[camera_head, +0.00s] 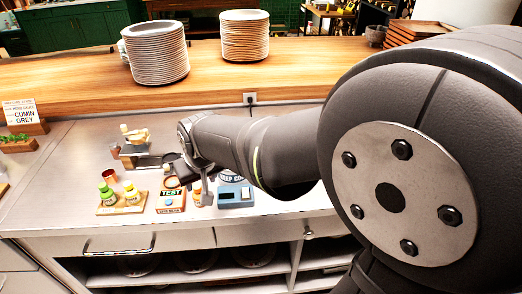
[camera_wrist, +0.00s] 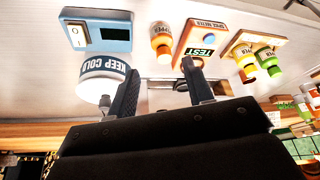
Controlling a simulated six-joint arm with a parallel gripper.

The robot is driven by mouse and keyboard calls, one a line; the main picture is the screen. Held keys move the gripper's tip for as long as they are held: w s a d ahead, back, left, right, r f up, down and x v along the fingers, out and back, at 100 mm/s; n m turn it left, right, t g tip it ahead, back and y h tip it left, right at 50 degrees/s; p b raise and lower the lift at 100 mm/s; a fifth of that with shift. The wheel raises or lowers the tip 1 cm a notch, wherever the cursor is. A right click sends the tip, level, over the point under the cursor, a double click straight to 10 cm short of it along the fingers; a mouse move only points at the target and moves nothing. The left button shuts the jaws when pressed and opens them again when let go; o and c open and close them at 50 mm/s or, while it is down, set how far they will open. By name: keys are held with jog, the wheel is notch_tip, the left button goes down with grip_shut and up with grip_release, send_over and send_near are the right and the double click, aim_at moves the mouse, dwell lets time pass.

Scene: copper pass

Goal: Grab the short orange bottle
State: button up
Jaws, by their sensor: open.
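The short orange bottle (camera_wrist: 161,42) with a pale label stands on the steel counter in the wrist view, between the blue switch box and the orange spice meter. In the head view the bottle (camera_head: 197,189) is small and partly hidden by my gripper (camera_head: 205,186). In the wrist view my gripper (camera_wrist: 160,67) has its two dark fingers spread apart with nothing held. The bottle lies beyond the fingertips, roughly in line with the gap. I cannot tell the exact distance.
A white KEEP COLD container (camera_wrist: 103,76) is close to one finger, by the blue box (camera_wrist: 97,36). The spice meter (camera_wrist: 199,40) is on the other side. A wooden stand (camera_head: 122,208) holds green and yellow bottles. Plate stacks (camera_head: 156,53) stand on the raised wooden shelf behind.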

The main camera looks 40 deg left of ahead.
aim_at(199, 192)
jog(key=x, duration=0.6)
jog(key=shift+a+f, duration=0.1)
jog(key=shift+f, duration=0.25)
jog(key=shift+x, duration=2.65)
jog(key=shift+w+a+r, duration=0.1)
jog(key=shift+a+r, duration=0.05)
jog(key=c, duration=0.6)
